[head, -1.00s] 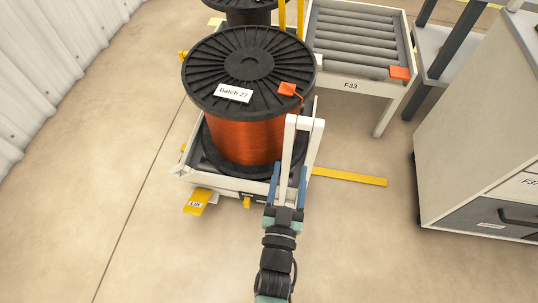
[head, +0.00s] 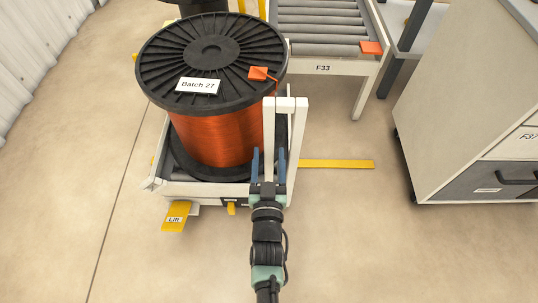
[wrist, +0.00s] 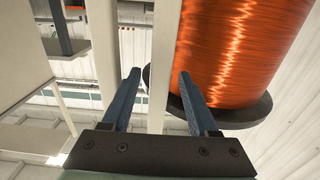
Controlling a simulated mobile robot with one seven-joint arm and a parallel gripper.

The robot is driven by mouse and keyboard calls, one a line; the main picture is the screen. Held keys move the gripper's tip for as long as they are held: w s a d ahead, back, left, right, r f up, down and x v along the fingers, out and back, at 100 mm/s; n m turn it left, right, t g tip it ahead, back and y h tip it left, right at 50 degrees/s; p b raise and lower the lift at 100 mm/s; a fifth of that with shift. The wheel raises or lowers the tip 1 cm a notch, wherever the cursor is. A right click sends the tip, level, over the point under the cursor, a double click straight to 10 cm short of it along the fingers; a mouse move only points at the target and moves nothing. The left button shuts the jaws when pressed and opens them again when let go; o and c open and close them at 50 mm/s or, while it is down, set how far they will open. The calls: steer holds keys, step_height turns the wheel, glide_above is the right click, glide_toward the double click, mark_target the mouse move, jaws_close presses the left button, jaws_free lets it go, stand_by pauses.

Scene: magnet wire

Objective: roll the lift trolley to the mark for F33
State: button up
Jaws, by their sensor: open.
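The lift trolley (head: 150,183) is a low white frame carrying a black-flanged spool of copper wire (head: 215,137) labelled Batch 27. A yellow pedal (head: 175,215) marked Lift sticks out at its near left. Its white upright handle (head: 299,135) stands at its right. My gripper (head: 269,160) is open, its blue fingers on either side of the handle's left post; the wrist view also shows this post (wrist: 160,65) between the fingers. I cannot tell whether they touch it. A yellow floor bar (head: 335,164) lies right of the trolley, below the F33 roller stand (head: 345,67).
A grey cabinet (head: 455,120) stands at the right. A corrugated wall (head: 35,50) runs along the left. An orange tag (head: 371,48) sits on the F33 stand and another (head: 258,73) on the spool. Another dark spool shows partly behind. Floor is clear at front.

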steer(key=shift+w, duration=0.8)
jaws_close()
stand_by(0.9)
